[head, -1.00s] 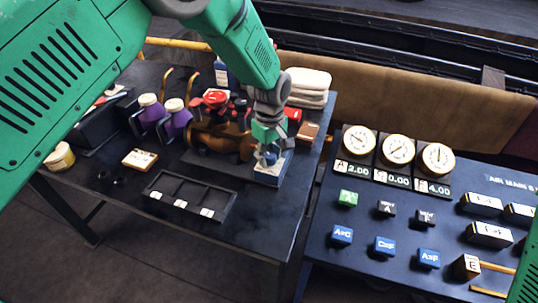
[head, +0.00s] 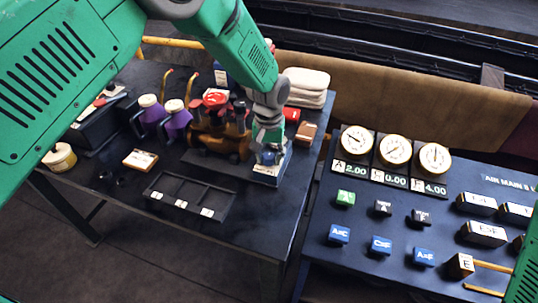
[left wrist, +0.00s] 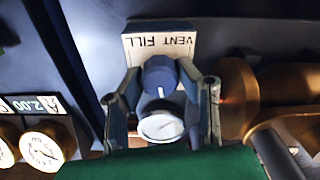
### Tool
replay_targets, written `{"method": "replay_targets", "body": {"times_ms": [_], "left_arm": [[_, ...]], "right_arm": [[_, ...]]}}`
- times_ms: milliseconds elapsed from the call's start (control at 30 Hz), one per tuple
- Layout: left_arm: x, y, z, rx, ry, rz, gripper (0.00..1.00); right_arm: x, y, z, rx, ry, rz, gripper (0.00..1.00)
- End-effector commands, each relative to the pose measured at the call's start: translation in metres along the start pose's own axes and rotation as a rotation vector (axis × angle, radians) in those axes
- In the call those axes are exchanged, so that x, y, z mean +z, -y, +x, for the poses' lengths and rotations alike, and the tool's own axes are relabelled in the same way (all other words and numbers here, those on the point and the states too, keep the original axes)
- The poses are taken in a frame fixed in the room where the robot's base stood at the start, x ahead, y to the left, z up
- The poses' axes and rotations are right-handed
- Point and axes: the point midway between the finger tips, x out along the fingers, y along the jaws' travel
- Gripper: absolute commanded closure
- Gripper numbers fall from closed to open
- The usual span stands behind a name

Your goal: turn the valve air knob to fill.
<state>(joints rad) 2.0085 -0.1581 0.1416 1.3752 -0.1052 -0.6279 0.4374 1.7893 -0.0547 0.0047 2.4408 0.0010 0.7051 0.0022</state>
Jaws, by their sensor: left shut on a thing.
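The valve air knob (left wrist: 159,72) is a dark blue round knob with a white pointer line. In the left wrist view the line points down, away from the pale label plate (left wrist: 146,44), which reads VENT and FILL upside down. My left gripper (left wrist: 161,98) has one finger on each side of the knob and is shut on it. In the head view my left gripper (head: 268,147) is over the valve at the table's right side and partly hides it. A small round gauge (left wrist: 161,126) shows between the fingers. My right gripper is out of view.
The brass pump body (head: 225,143) stands left of the valve. White folded cloths (head: 306,84) lie behind. A black divided tray (head: 187,198) is in front. Three gauges (head: 395,149) and several label blocks stand on the separate right-hand panel.

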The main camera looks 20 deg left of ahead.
Motion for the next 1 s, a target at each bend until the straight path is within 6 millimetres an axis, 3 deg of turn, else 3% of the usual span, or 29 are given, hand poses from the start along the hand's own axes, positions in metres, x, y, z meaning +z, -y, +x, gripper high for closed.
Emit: {"method": "replay_targets", "body": {"times_ms": [1000], "left_arm": [[-0.001,0.0002,-0.0009,0.0,-0.003,0.922,0.99]], "right_arm": [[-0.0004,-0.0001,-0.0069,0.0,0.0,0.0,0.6]]}}
